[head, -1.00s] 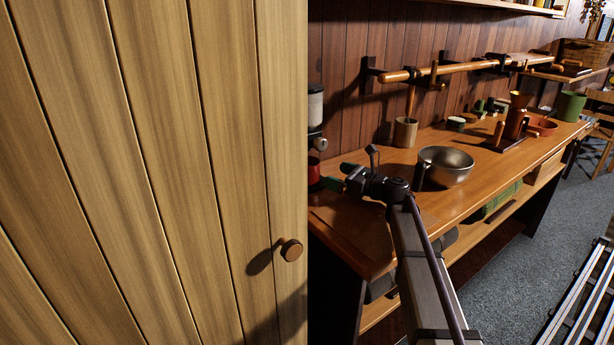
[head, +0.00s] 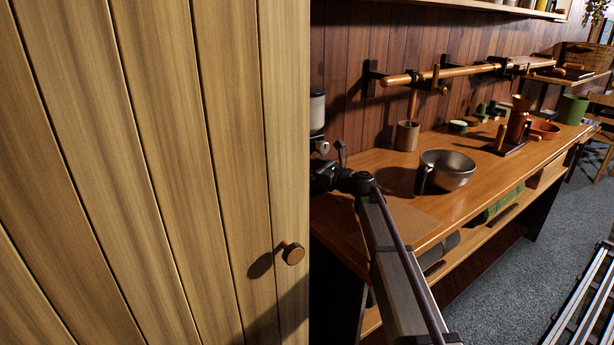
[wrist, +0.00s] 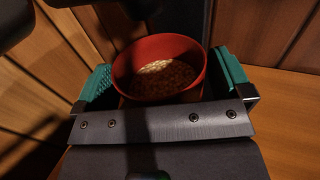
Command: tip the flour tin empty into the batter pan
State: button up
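A round red tin (wrist: 160,90), partly filled with brown and pale grainy contents, stands upright in the wrist view. My gripper (wrist: 162,82) has its green finger pads on either side of it. The fingers look spread wide, with a dark gap between the tin and the right pad; contact on the left is unclear. In the head view the fingers and tin are hidden behind the wooden door panel. A metal pan with a dark handle (head: 448,170) sits on the wooden counter, right of my arm; its inside looks empty.
The pale wooden door (head: 150,170) blocks the left half of the head view. A utensil crock (head: 408,136) stands behind the pan. A brown stand (head: 515,125) and orange bowl (head: 544,129) are farther right. The counter (head: 395,160) around the pan is mostly clear.

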jog(key=c, duration=0.7)
jog(key=shift+r+p, duration=0.35)
jog(key=shift+s+d, duration=1.4)
jog(key=shift+s, duration=0.25)
jog(key=shift+s+d, duration=1.4)
jog(key=shift+s, duration=0.3)
jog(key=shift+s+d, duration=1.4)
jog(key=shift+s, duration=0.25)
notch_tip(320, 180, up, 5)
jog(key=p, duration=0.5)
